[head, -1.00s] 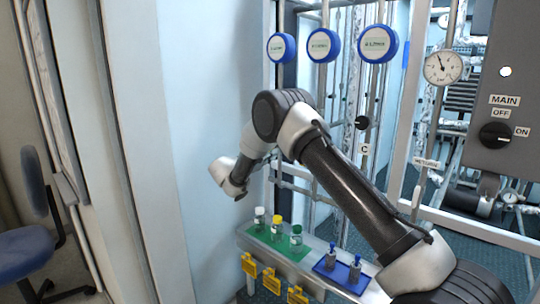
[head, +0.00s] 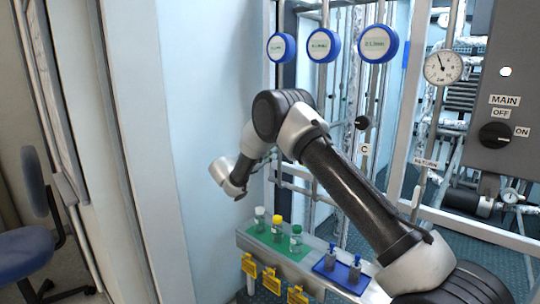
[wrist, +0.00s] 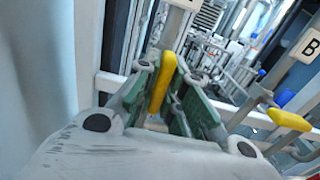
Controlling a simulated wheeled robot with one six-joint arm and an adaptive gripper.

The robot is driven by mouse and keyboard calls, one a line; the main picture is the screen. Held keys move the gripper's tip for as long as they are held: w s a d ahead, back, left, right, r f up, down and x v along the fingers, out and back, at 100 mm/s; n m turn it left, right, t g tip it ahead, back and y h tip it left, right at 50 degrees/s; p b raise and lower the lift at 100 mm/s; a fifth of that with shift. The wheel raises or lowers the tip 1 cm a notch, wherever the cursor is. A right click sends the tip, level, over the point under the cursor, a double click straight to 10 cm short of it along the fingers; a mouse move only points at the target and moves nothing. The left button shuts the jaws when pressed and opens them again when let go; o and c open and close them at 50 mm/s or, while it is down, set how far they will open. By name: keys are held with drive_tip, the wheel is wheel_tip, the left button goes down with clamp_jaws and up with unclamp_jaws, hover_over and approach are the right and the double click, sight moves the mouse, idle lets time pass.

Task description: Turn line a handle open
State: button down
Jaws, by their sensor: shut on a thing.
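A yellow handle (wrist: 162,84) stands between the two green-padded fingers of my gripper (wrist: 170,88) in the wrist view. The fingers are shut on it, one on each side. The handle is long and narrow, and its long side runs nearly up and down in that picture. Its lower end is partly hidden by the gripper. Its letter label cannot be read. In the head view my arm reaches to the left behind the front bench, and the handle cannot be made out there.
A second yellow handle (wrist: 289,120) is to the right, near a white label B (wrist: 311,45). A pale wall (head: 205,110) is close on the left. A bench tray (head: 268,246) holds several vials. Blue round gauges (head: 324,46) and a grey switch panel (head: 497,85) are above and right.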

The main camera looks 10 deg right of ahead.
drive_tip(key=shift+f, duration=0.15)
drive_tip(key=c, duration=1.5)
unclamp_jaws()
drive_tip(key=shift+a, duration=0.15)
drive_tip(key=v, duration=1.2)
